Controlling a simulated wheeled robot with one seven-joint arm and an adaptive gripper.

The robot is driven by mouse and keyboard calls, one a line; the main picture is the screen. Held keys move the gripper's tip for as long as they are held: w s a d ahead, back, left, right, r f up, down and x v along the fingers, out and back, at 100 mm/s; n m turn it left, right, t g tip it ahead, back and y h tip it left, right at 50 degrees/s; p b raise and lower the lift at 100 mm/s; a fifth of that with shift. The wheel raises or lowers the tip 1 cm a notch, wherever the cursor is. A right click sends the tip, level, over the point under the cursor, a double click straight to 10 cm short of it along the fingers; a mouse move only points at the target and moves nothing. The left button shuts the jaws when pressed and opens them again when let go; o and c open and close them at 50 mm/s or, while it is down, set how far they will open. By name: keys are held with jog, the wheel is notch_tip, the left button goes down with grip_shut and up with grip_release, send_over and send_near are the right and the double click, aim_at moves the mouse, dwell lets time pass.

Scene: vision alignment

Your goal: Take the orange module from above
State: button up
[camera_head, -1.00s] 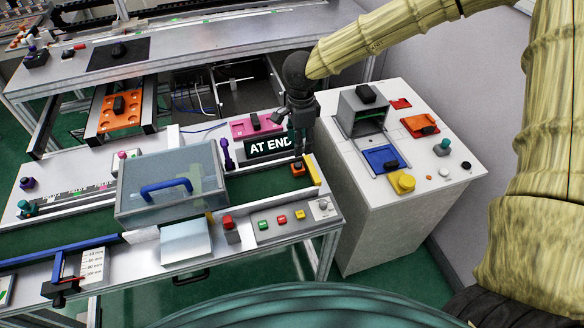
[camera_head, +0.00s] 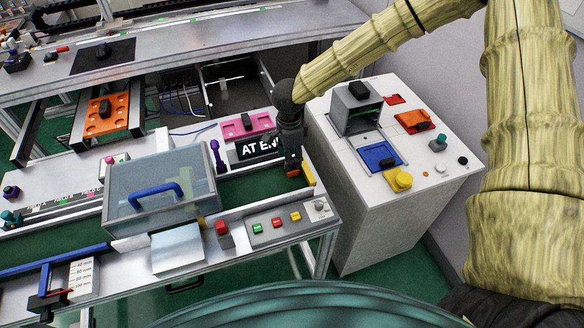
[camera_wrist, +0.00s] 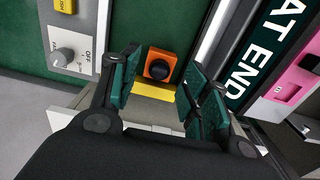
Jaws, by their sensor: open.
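The orange module (camera_wrist: 160,66) is a small block with a round black knob on top. It sits on the green belt at the end of the conveyor, next to a yellow bar (camera_wrist: 154,92). In the head view the orange module (camera_head: 293,173) is mostly hidden by my gripper (camera_head: 292,158). My gripper (camera_wrist: 163,74) is open, with one green-padded finger on either side of the module in the wrist view. Nothing is held.
The AT END sign (camera_head: 256,148) and a pink plate (camera_head: 246,127) stand close behind the module. A clear-lidded box with a blue handle (camera_head: 157,195) is to the left. A button panel (camera_head: 287,224) lies in front. A white cabinet (camera_head: 385,205) stands to the right.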

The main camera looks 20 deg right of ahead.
jog(key=shift+f+p, duration=0.75)
jog(key=shift+f, duration=1.6)
jog(key=c, duration=0.8)
